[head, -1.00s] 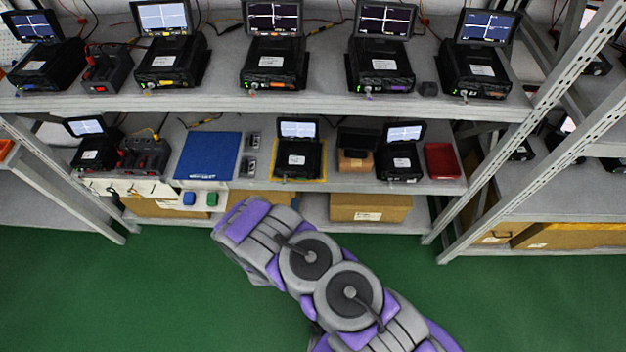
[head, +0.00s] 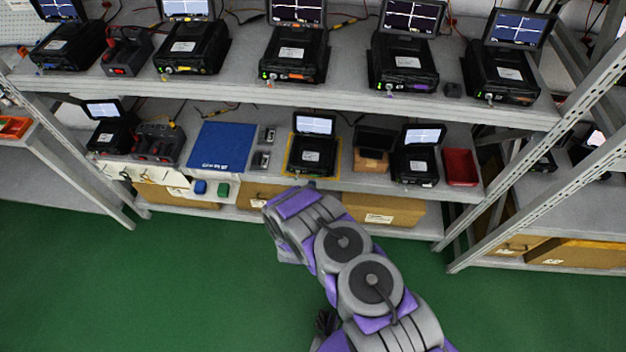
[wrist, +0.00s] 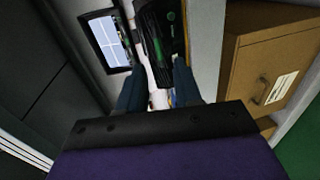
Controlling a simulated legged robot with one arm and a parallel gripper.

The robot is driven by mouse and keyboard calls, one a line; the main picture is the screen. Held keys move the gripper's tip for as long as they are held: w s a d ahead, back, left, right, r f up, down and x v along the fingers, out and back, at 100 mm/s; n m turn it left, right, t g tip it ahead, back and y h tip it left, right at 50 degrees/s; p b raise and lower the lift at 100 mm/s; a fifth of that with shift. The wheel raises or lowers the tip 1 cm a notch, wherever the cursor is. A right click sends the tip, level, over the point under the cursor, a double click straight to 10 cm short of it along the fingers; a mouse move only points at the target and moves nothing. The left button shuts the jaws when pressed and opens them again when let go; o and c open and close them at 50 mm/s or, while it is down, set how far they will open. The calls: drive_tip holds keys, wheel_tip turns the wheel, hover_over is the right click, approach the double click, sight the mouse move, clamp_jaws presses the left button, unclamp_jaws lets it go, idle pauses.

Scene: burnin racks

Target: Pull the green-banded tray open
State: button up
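A small green piece (head: 223,190) and a blue piece (head: 199,187) show at the front of the lower shelf in the head view, beside white fronts (head: 172,188). I cannot make out a green band on a tray with certainty. My gripper (wrist: 158,90) shows in the wrist view with its two dark blue fingers apart and nothing clearly held. Beyond the fingers are a black device with green marks (wrist: 156,40) and a pale strip with small coloured spots. In the head view my arm hides the gripper.
The lower shelf (head: 340,180) holds a blue mat (head: 222,146), black devices with screens and a red bin (head: 460,167). Cardboard boxes (head: 385,211) stand underneath. A metal rack post (head: 490,210) rises on the right. The green floor (head: 120,280) in front is clear.

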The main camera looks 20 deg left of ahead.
drive_tip(key=b+x, duration=0.1)
drive_tip(key=x, duration=0.5)
drive_tip(key=shift+w+a+f, duration=0.1)
drive_tip(key=shift+w, duration=0.3)
drive_tip(key=shift+c, duration=0.3)
clamp_jaws()
drive_tip(key=shift+s+f, duration=0.1)
drive_tip(key=shift+s, duration=0.05)
idle(0.6)
